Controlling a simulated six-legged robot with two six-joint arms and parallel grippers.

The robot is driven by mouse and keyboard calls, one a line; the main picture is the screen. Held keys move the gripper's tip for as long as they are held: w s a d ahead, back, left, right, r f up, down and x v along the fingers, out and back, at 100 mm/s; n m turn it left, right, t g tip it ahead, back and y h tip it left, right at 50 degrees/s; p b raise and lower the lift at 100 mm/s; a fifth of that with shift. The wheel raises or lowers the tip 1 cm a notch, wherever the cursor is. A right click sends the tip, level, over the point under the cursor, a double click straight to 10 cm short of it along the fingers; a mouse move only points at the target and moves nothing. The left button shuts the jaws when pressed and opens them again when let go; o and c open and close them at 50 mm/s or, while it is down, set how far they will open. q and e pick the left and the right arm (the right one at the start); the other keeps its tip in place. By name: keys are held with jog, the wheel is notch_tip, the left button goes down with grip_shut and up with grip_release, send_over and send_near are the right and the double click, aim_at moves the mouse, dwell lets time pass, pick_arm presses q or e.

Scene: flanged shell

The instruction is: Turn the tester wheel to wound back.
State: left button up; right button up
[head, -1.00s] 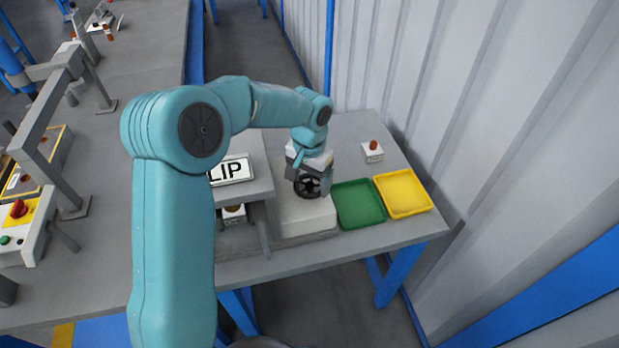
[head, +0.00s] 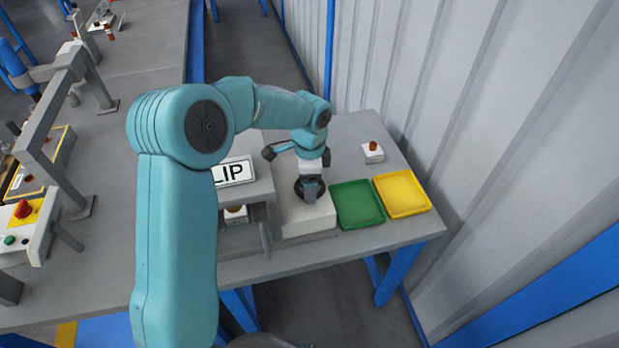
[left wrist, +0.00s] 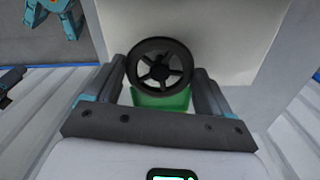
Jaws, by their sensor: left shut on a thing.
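The black spoked tester wheel (left wrist: 160,67) sits between the two fingers of my left gripper (left wrist: 163,85) in the left wrist view. The gripper is shut on its rim. In the head view, my left gripper (head: 311,190) is at the wheel (head: 298,188), just above the white tester block (head: 305,218), and covers much of the wheel. A green patch (left wrist: 160,98) shows below the wheel in the wrist view; I cannot tell what it is. Any mark for the wheel's position is not readable. My right gripper is not in view.
A green tray (head: 358,205) and a yellow tray (head: 403,193) stand to the right of the tester. A white box with a red-brown knob (head: 373,151) is behind them. A grey stand with a "LIP" sign (head: 233,172) is close on the left.

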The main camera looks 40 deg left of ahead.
pick_arm(q)
jog(key=m, duration=0.3)
jog(key=m+p, duration=0.1)
jog(key=m, duration=0.2)
jog(key=shift+w+r, duration=0.1)
jog(key=shift+r, duration=0.1)
jog(key=m+p, duration=0.2)
jog(key=m, duration=0.4)
jog(key=shift+w+a+m, duration=0.1)
jog(key=shift+m, duration=0.2)
jog(key=o, duration=0.9)
notch_tip(320, 180, up, 16)
jog(key=shift+r+b, duration=0.15)
jog(key=shift+b, duration=0.15)
